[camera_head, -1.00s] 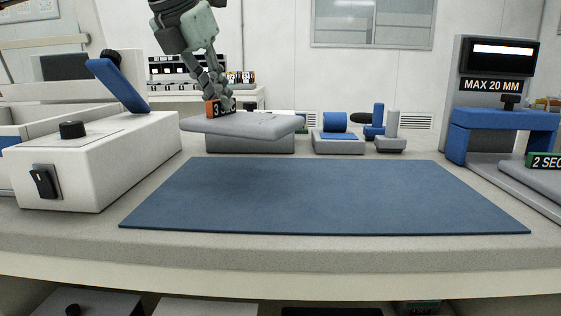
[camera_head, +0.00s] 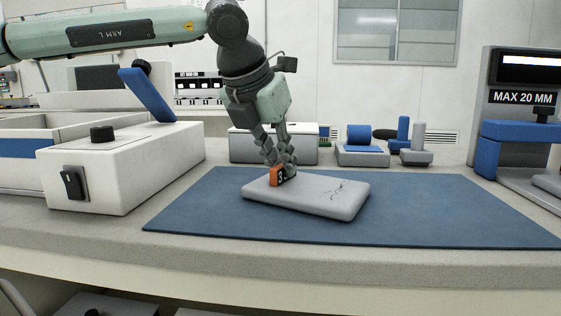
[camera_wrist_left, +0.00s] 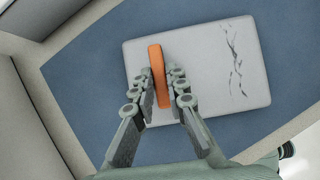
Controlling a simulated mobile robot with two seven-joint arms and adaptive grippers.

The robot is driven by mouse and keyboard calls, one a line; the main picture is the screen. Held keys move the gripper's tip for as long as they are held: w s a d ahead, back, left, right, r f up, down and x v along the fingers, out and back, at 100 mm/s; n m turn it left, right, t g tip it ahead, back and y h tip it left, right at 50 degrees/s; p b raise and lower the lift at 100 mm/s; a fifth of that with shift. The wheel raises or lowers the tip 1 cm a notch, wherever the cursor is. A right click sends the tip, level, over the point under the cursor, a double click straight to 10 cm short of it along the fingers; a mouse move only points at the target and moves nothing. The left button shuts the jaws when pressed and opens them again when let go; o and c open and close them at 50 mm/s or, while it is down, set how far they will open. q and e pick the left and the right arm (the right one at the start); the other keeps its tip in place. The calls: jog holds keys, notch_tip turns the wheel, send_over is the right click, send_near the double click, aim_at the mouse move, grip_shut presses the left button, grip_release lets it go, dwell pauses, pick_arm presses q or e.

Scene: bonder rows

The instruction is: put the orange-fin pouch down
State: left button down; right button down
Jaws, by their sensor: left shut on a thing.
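The orange-fin pouch (camera_head: 318,194) is a flat grey slab with dark crease marks near its right end. It is over the blue mat (camera_head: 200,205), and I cannot tell for sure whether its underside touches. Its orange fin (camera_head: 276,176) stands up near its left end. My left gripper (camera_head: 281,172) is shut on that fin from above. In the left wrist view the gripper (camera_wrist_left: 160,88) has its fingers on both sides of the fin (camera_wrist_left: 159,75), with the pouch (camera_wrist_left: 200,60) below. My right gripper is not in view.
A white machine (camera_head: 120,165) with a black knob and switch stands left of the mat. Behind the mat are a grey-white block (camera_head: 272,149), a blue roll on a stand (camera_head: 359,146) and a blue-handled tool (camera_head: 416,156). A gauge with a blue bridge (camera_head: 520,132) stands right. The mat's right part is clear.

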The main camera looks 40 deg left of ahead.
pick_arm(q)
jog(key=c, duration=1.5)
grip_release()
jog(key=shift+c, duration=0.2)
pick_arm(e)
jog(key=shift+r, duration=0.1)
pick_arm(q)
jog(key=shift+r, duration=0.1)
